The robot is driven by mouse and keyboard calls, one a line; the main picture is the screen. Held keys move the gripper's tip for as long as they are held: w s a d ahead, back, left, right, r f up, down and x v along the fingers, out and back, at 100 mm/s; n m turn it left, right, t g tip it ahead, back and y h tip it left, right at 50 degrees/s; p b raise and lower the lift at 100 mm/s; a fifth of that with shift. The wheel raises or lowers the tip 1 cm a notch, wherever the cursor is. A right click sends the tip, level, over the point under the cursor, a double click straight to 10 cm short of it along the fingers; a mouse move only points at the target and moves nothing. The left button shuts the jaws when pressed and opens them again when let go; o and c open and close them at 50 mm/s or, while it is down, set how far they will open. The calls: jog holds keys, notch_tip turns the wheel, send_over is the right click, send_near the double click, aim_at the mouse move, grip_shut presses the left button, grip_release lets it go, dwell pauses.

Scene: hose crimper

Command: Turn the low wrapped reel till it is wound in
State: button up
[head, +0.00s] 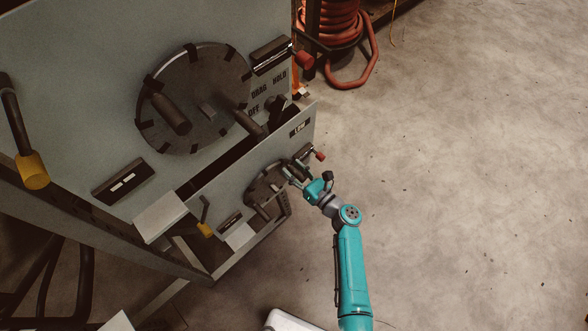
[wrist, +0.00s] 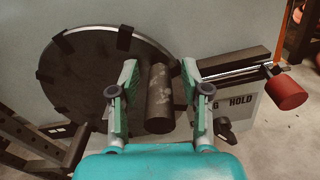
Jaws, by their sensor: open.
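The low reel (head: 262,187) is a dark disc on the lower grey panel, partly hidden by my gripper (head: 297,176) in the head view. In the wrist view the reel (wrist: 85,90) shows dark wraps around its rim. A dark cylindrical crank handle (wrist: 159,115) with worn pale patches stands out from the disc's right side. My gripper (wrist: 160,85) is open, with one teal finger on each side of this handle. Whether either finger touches it I cannot tell.
A red-knobbed lever (wrist: 285,88) by the HOLD mark sits just right of my fingers. A larger wrapped reel (head: 207,80) with two handles is on the upper panel. A yellow-tipped lever (head: 205,229) is left of the low reel. The floor at right is clear.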

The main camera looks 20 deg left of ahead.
jog(key=shift+a, duration=0.1)
grip_shut()
